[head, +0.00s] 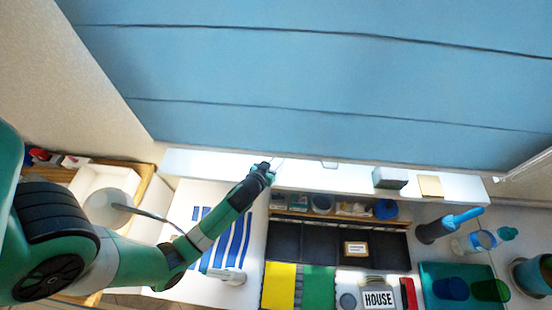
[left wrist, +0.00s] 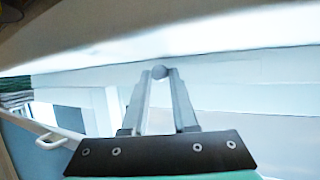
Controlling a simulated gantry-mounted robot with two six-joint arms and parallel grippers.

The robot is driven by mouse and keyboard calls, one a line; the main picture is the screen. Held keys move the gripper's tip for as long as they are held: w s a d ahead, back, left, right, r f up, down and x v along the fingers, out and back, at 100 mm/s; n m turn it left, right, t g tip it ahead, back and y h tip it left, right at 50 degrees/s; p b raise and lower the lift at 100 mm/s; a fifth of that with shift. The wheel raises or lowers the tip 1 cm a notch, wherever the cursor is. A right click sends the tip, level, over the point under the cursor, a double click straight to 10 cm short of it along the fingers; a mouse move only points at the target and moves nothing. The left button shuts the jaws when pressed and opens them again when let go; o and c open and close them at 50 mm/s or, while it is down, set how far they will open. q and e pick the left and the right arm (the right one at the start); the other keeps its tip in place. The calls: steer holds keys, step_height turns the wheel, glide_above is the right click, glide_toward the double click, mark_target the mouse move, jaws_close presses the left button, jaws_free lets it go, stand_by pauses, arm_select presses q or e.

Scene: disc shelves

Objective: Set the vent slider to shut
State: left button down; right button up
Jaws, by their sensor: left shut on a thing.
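The vent slider's small round grey knob (left wrist: 159,72) is between my left gripper's fingertips in the left wrist view, against a pale strip. My left gripper (left wrist: 160,78) is shut on the knob. In the head view the left gripper (head: 276,162) reaches up to the bright white ledge below the blue slatted panel, and the knob is too small to make out there. I cannot tell which end of its travel the slider is at. My right gripper is in neither view.
The white ledge (head: 300,178) carries a dark-sided box (head: 390,178) and a tan block (head: 430,186) to the right. Below are a shelf of jars, dark compartments, a HOUSE sign (head: 378,299) and a teal tray (head: 430,275). A blue panel (head: 320,70) rises above the ledge.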

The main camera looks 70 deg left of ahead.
arm_select(q)
steer(key=c, duration=1.1)
jaws_free()
steer(key=shift+o, duration=0.5)
steer(key=shift+s+a, duration=0.15)
steer(key=shift+s, duration=0.05)
steer(key=v, duration=1.1)
steer(key=shift+s+d+r, duration=0.15)
steer(key=shift+s+d, duration=0.05)
steer(key=shift+d, duration=0.05)
